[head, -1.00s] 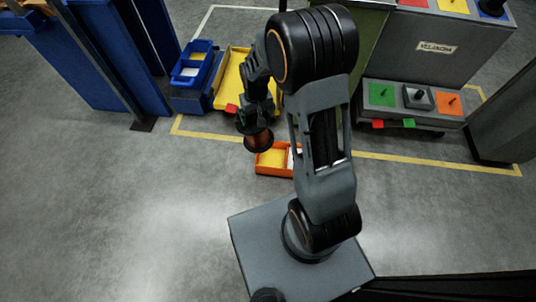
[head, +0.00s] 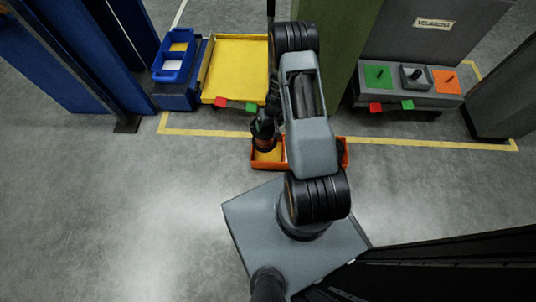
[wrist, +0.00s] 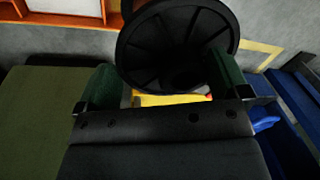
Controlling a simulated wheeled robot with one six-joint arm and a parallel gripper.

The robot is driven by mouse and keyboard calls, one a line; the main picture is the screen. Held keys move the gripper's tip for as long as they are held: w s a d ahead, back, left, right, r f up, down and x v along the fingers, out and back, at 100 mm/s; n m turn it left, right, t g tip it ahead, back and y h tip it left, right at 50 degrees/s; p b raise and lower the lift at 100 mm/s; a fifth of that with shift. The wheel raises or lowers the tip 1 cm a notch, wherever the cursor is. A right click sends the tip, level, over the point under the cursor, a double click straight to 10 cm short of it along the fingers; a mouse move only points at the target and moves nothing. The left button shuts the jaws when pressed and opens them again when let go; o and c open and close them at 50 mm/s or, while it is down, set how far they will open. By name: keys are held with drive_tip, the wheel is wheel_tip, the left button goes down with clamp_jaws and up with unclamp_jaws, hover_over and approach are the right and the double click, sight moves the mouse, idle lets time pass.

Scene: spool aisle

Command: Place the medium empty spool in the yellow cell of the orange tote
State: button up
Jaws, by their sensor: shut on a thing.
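The medium spool (head: 264,142), with black flanges and an orange-brown core, is upright in my gripper (head: 264,124). In the wrist view, a large black spool flange (wrist: 172,48) lies between the two green fingers (wrist: 165,85), which are shut on it. The orange tote (head: 346,153) is on the floor, partly hidden by my arm. Its yellow cell (head: 270,157) is at the left end, and the spool overlaps it in the head view. I cannot tell whether the spool touches the cell floor. The tote's orange rim (wrist: 65,19) shows at top left in the wrist view.
A yellow tray (head: 238,68) with red and green tabs and a blue bin (head: 174,56) stand behind the tote. An olive pillar (head: 348,50) and a grey stand (head: 410,97) with coloured pads are to the right. The grey floor (head: 130,200) at left is clear.

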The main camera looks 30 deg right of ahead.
drive_tip(key=f, duration=0.2)
drive_tip(key=d+f+b, duration=0.1)
drive_tip(key=f, duration=0.1)
drive_tip(key=s+f+b, duration=0.1)
drive_tip(key=f, duration=0.2)
drive_tip(key=shift+d, duration=0.2)
drive_tip(key=shift+f+b, duration=1.2)
drive_tip(key=shift+f, duration=1.6)
drive_tip(key=o, duration=0.9)
drive_tip(key=shift+o, duration=0.6)
